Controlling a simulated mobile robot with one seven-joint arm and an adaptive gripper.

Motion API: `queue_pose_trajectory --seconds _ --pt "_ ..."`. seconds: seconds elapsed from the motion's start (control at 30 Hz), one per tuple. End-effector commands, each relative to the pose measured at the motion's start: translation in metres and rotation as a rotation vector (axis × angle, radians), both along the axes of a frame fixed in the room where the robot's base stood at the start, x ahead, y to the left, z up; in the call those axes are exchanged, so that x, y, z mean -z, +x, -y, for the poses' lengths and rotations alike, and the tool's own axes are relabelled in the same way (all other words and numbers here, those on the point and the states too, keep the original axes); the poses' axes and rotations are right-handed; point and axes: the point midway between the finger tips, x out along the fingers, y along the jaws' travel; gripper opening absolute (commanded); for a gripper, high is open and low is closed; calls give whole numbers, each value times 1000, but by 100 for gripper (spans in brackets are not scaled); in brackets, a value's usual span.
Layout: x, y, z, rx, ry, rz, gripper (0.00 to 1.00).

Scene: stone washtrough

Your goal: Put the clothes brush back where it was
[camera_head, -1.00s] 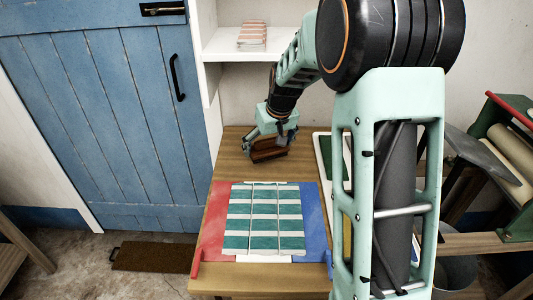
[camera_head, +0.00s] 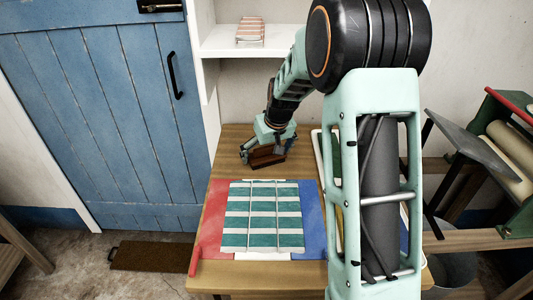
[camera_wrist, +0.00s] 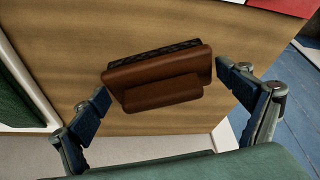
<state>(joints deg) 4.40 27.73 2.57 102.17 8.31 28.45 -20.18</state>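The clothes brush (camera_head: 268,157) has a brown wooden body and dark bristles. It lies at the back of the wooden table, beyond the folded striped cloth. In the wrist view the brush (camera_wrist: 158,78) sits between the fingers, its dark bristle side towards the top of the picture. My gripper (camera_head: 262,153) is just above and around it. In the wrist view my gripper (camera_wrist: 163,78) is open, one finger off each end of the brush, with a small gap at each side. The brush appears to rest on the table.
A green-and-white striped cloth (camera_head: 263,216) lies on a red and blue board (camera_head: 313,215) at the table's front. A white-rimmed tray (camera_head: 318,150) is to the right, partly hidden by my arm. A shelf (camera_head: 220,45) with folded cloth (camera_head: 264,29) stands behind.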

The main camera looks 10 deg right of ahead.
Motion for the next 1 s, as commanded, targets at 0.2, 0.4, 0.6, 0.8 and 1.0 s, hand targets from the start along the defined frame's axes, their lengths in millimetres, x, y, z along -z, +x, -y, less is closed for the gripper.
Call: queue_pose_trajectory --seconds 0.2,0.4,0.6,0.8,1.0 --pt "0 0 0 0 0 0 100" --pt "-7 0 0 0 0 0 100" --pt "-38 -12 3 0 0 4 100" --pt "-79 -29 6 1 0 4 100" --pt "-106 -41 8 0 -1 2 100"
